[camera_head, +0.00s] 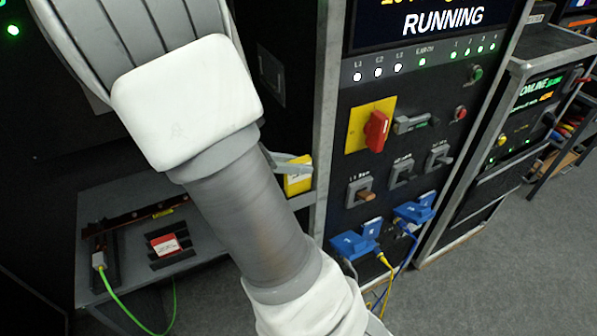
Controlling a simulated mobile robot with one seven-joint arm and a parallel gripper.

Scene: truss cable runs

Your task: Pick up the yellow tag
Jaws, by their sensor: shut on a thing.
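The yellow tag (298,183) shows just right of my arm, with dark marks on its face, near the edge of the tall cabinet. My gripper (294,168) is mostly hidden behind my arm. Its grey finger parts show at the tag's upper edge, and it is shut on the tag.
A grey table (215,277) at lower left holds a red tag (166,244) on a black rack and a green cable (125,305). At right, the cabinet carries a red switch (377,131) and blue plugs (354,244) with cables. Clear floor (490,262) lies at lower right.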

